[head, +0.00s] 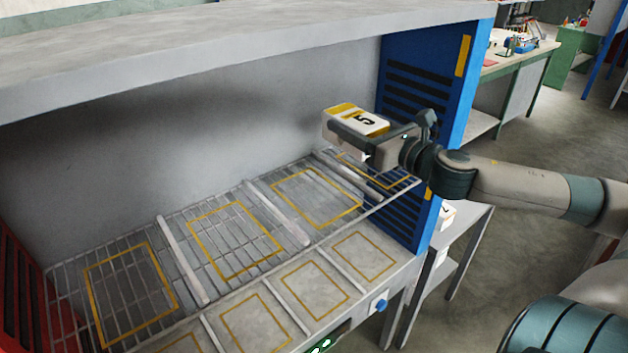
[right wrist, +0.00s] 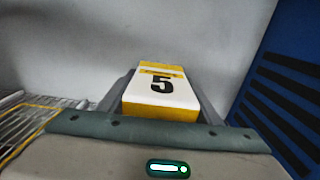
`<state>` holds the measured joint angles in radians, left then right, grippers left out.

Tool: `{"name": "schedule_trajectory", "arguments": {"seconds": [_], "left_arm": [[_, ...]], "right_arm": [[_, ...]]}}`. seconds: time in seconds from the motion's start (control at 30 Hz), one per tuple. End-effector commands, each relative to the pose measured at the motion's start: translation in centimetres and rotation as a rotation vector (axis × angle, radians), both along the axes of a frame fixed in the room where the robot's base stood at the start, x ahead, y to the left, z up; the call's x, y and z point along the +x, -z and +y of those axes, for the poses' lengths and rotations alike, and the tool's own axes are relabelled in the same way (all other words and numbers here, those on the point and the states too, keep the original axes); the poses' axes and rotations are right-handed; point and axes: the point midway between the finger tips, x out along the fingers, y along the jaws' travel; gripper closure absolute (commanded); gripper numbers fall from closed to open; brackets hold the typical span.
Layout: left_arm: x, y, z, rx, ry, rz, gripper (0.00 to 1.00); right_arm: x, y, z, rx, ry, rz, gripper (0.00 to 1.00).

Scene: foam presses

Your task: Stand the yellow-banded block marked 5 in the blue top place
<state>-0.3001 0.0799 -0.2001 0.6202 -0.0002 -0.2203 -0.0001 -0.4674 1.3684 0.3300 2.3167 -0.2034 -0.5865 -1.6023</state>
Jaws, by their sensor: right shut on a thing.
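The block marked 5 (head: 362,119) is white with yellow bands and a black 5 on its upper face. My right gripper (head: 345,128) is shut on it and holds it above the rack near the blue side wall. In the right wrist view the block (right wrist: 160,90) sits between the fingers, its number face visible. The blue top place (head: 398,184) is the yellow-outlined place on the wire rack nearest the blue wall; my right gripper and the block partly hide it. The block appears raised clear of the rack. My left gripper is not in view.
White divider bars (head: 277,214) separate the rack places. A lower front ledge (head: 337,257) has more yellow outlines. The blue slotted wall (head: 405,75) is close on the right, and a grey top slab (head: 230,45) overhangs the rack. The other visible rack places are empty.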

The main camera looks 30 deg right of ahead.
Motion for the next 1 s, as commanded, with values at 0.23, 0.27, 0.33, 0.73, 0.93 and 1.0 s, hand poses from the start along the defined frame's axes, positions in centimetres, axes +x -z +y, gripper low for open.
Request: {"name": "schedule_trajectory", "arguments": {"seconds": [0.23,0.27,0.33,0.73,0.93,1.0], "left_arm": [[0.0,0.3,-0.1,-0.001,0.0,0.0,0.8],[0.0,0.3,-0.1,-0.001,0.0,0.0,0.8],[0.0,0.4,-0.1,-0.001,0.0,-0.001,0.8],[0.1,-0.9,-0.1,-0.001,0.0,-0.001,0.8],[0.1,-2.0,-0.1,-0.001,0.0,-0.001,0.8],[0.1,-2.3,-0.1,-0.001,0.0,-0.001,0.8]], "right_arm": [[0.1,0.8,1.5,0.002,0.002,-0.005,0.64],[0.1,0.9,1.7,0.002,0.001,-0.004,0.64],[0.1,1.1,2.1,0.001,0.0,-0.004,0.64],[0.3,2.7,5.3,0.004,-0.001,-0.005,0.64],[0.4,4.2,7.7,0.006,-0.002,-0.003,0.64],[0.5,4.7,8.4,0.005,0.0,-0.002,0.64]]}}
